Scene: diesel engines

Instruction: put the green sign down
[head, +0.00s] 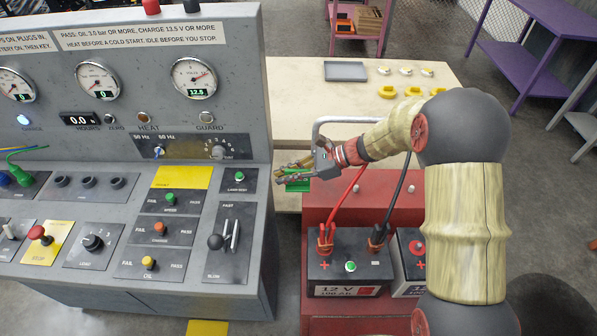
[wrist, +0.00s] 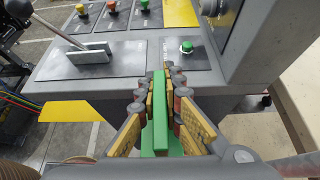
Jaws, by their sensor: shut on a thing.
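The green sign (head: 297,187) is in my gripper (head: 292,176), just right of the grey console's edge and behind the red battery box. In the wrist view the sign (wrist: 160,118) shows as a narrow upright green strip with a wider green part nearer the camera. The yellow-padded fingers of my gripper (wrist: 160,92) close on it from both sides. The sign's face and any text on it cannot be read. It appears to be held in the air beside the console; its exact height is hard to tell.
The grey console (head: 262,200) with gauges and switches stands left. The red battery box (head: 330,195) has a metal handle, cables and batteries. Behind is a pale table (head: 300,90) with a grey tray (head: 346,71) and several yellow pieces. A yellow plate (wrist: 73,111) shows below the console edge.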

